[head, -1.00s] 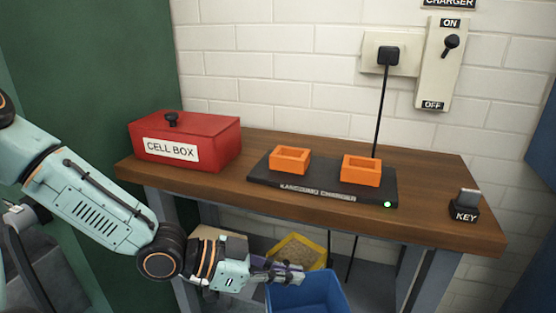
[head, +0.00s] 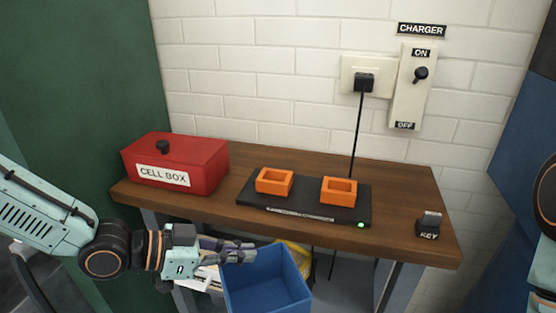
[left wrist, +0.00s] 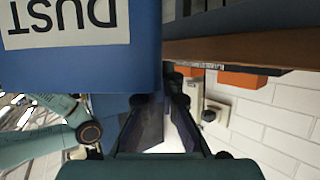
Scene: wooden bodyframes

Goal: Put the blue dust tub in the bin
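The blue dust tub (head: 266,292) is in the lower middle of the head view, in front of the workbench, with its open top up and only blue inside. In the left wrist view the tub (left wrist: 80,68) fills the upper left, with its DUST label upside down. My left gripper (head: 240,255) is at the tub's left rim, its fingers closed on the wall. The fingers (left wrist: 160,112) also show in the left wrist view, partly behind the tub. My right gripper is out of view. No bin can be made out for certain; a yellow container (head: 294,258) is mostly hidden behind the tub.
The wooden workbench (head: 400,228) carries a red cell box (head: 190,160), a black charger (head: 300,212) with two orange holders, and a key block (head: 429,228). Its front edge is close behind the tub. Dark blue panels stand at the right.

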